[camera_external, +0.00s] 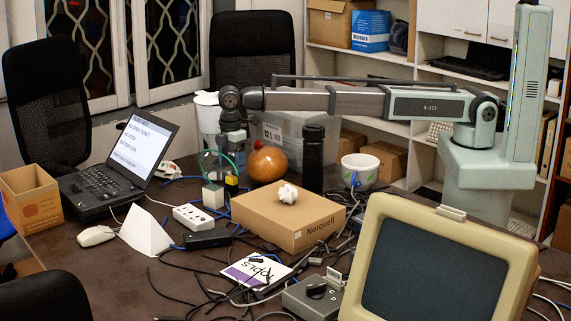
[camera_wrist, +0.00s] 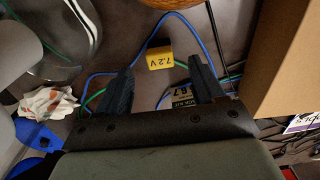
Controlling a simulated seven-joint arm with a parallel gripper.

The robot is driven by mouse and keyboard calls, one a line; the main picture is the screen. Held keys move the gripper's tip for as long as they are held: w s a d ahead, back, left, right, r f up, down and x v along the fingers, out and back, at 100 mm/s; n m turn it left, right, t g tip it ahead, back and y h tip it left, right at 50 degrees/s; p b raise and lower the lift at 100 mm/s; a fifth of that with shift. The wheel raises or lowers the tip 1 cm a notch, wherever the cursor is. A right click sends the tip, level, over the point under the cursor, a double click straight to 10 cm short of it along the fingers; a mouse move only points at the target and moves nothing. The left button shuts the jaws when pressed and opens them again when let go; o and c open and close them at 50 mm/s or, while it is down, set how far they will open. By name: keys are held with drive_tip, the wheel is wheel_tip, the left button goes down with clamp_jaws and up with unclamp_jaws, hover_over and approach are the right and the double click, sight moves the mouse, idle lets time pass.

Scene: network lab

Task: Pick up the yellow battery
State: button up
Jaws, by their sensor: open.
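The yellow battery (camera_wrist: 160,58), marked 7.2 V, shows upside down in the wrist view, just beyond and between my fingertips. In the external view the yellow battery (camera_external: 231,180) is a small yellow patch on the cluttered table, left of the orange ball (camera_external: 268,164). My gripper (camera_wrist: 162,66) is open, with one dark finger on each side and nothing held. In the external view my gripper (camera_external: 232,151) points down above the battery, its fingertips hard to make out. A dark block with a yellowish label (camera_wrist: 184,98) shows between the fingers, nearer the palm.
A Norquell cardboard box (camera_external: 287,222) with crumpled paper on top stands right of the battery; its side (camera_wrist: 280,55) is close in the wrist view. A blue cable (camera_wrist: 105,75) curves around the battery. A white cube (camera_external: 213,197), power strip (camera_external: 200,219) and black bottle (camera_external: 313,158) stand nearby.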

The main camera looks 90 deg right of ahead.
sight(231, 177)
drive_tip(key=shift+w+a+f, duration=0.1)
drive_tip(key=shift+w+f, duration=0.05)
drive_tip(key=shift+f, duration=2.55)
drive_tip(key=shift+c, duration=0.3)
drive_tip(key=c, duration=1)
